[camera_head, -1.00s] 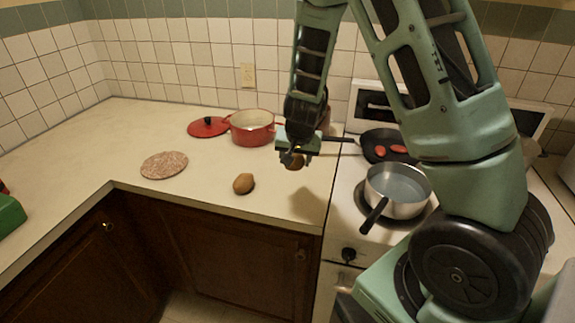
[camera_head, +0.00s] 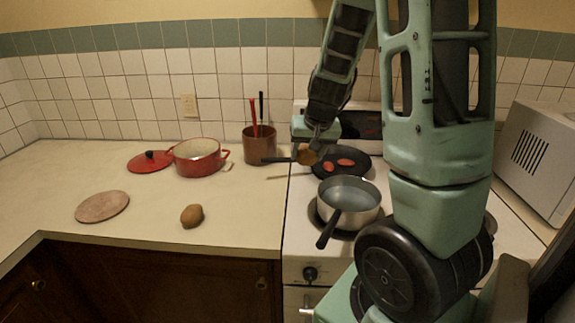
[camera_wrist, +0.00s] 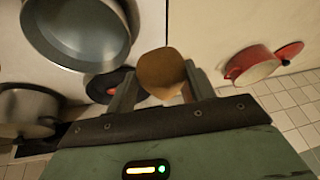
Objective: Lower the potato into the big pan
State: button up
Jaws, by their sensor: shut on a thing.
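My gripper (camera_head: 312,146) is shut on a brown potato (camera_head: 307,154), held in the air near the stove's left side. In the wrist view the potato (camera_wrist: 162,70) sits between the two fingers (camera_wrist: 160,88). A silver pan with a dark handle (camera_head: 348,196) stands on the front burner, to the right of and nearer than the potato. It shows large at the upper left of the wrist view (camera_wrist: 78,40), apart from the potato. A black skillet with red pieces (camera_head: 340,161) lies behind it. I cannot tell for certain which is the big pan.
Another potato (camera_head: 192,215) lies on the counter. A round board (camera_head: 102,206), red pot (camera_head: 198,158), red lid (camera_head: 150,161) and brown pot with utensils (camera_head: 260,147) stand left of the stove. Another grey pot (camera_wrist: 28,112) shows in the wrist view. A white microwave (camera_head: 535,160) is at right.

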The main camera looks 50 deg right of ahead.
jog(key=s+d+b, duration=0.6)
jog(key=d, duration=0.2)
jog(key=shift+s+f+b, duration=0.25)
jog(key=shift+s+b, duration=0.1)
jog(key=shift+b, duration=0.05)
jog(key=shift+w, duration=0.1)
jog(key=shift+w, duration=0.25)
notch_tip(320, 180, down, 11)
jog(key=b, duration=1)
jog(key=shift+b, duration=0.4)
dwell(0.8)
jog(key=shift+f+b, duration=2.25)
jog(key=shift+b, duration=0.05)
dwell(1.5)
